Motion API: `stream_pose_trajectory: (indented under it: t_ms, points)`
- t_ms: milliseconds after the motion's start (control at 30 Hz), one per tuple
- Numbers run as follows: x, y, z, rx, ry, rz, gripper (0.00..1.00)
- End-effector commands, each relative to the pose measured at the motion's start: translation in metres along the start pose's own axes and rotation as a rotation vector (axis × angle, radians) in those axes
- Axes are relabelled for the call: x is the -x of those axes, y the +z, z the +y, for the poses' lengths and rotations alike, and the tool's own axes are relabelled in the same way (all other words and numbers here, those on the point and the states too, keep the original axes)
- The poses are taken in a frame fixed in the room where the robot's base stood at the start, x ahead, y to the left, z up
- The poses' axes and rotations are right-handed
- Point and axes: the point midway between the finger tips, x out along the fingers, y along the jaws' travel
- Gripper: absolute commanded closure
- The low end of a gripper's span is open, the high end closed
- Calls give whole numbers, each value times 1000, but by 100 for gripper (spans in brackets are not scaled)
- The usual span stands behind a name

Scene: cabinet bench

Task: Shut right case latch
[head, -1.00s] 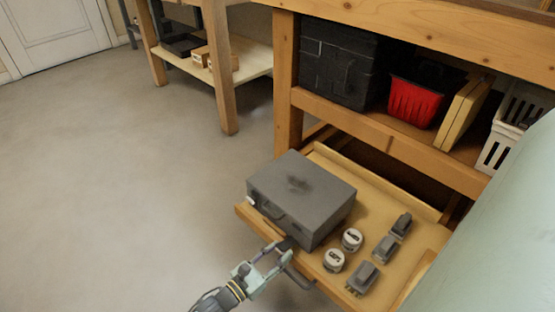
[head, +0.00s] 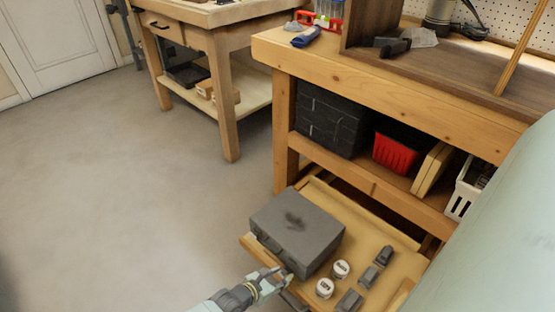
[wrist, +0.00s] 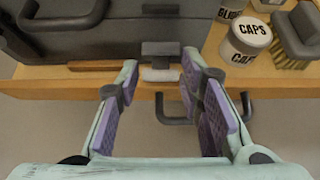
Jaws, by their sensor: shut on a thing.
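The grey case (head: 312,232) lies closed-looking on the pulled-out drawer (head: 385,240). Its carry handle (wrist: 62,20) shows at upper left in the wrist view. The right case latch (wrist: 160,72), with a dark upper part and a pale lower tab, hangs on the front face in the wrist view. In the head view my gripper (head: 281,272) is at the case's front right corner and hides the latch. Whether the latch is fastened I cannot tell.
Two white tubs (head: 324,289) and several grey brushes (head: 369,277) stand right of the case on the drawer. The drawer's dark pull (wrist: 172,108) is below my fingers. A shelf with a red bin (head: 396,148) is behind. Floor at left is clear.

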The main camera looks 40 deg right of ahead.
Motion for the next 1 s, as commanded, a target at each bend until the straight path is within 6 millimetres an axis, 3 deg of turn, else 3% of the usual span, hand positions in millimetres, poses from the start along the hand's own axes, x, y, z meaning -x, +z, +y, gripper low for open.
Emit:
stream_pose_trajectory:
  t_ms: [33, 300, 633, 1000]
  points:
    - [6, 16, -4, 5, -6, 37, 94]
    - [2, 30, -5, 8, -6, 247, 94]
    - [-6, 36, -4, 3, -5, 438, 94]
    - [-10, 36, -2, 0, -1, 513, 94]
